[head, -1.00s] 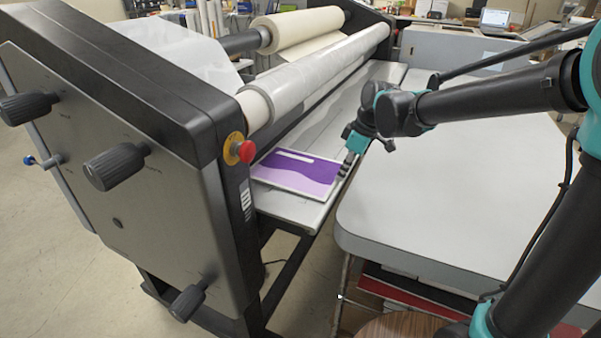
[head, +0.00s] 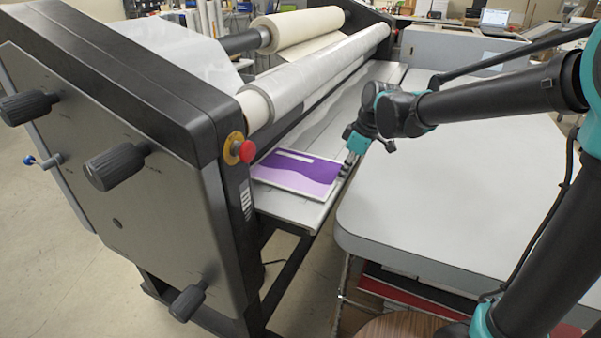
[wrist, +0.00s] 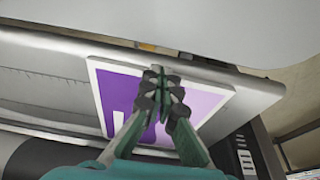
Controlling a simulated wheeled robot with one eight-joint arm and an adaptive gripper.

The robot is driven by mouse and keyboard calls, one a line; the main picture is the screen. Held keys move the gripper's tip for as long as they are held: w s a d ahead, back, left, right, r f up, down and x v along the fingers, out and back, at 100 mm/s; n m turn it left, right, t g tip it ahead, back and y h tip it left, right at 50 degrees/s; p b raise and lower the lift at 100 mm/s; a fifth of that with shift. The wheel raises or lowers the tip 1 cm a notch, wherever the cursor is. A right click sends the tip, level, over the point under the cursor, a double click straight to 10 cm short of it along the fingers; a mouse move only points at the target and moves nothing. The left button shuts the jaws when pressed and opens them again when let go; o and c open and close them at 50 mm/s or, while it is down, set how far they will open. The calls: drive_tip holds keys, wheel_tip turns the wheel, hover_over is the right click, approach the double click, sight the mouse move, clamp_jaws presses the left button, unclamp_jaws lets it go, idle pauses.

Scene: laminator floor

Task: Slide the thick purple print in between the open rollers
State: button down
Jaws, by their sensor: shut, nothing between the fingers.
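The thick purple print (head: 300,170) lies flat on the laminator's feed table (head: 294,208), close to its near end. It is a pale-edged panel with two purple tones and a white bar. My gripper (head: 345,172) points down at the print's right edge, on the side away from the rollers. In the wrist view my gripper (wrist: 161,72) has its fingers together and empty, over the print (wrist: 208,103). I cannot tell whether the fingertips touch it. The wrapped roller (head: 320,78) runs along the laminator beyond the print. The gap beneath it is hidden.
A red stop button (head: 246,151) sits on the laminator's dark end housing (head: 130,80), left of the print. A large grey table (head: 450,180) stands close on the right. Boards (head: 400,290) are stored below it. A cream roll (head: 298,30) is mounted behind.

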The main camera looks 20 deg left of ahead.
sight(324, 173)
drive_tip(key=shift+d, duration=0.2)
drive_tip(key=shift+w, duration=0.1)
drive_tip(key=shift+w, duration=0.4)
drive_tip(key=shift+w+a, duration=0.2)
drive_tip(key=shift+a, duration=3.25)
idle(1.1)
drive_tip(key=shift+d, duration=0.65)
idle(0.4)
drive_tip(key=shift+r, duration=0.1)
drive_tip(key=shift+v, duration=3.05)
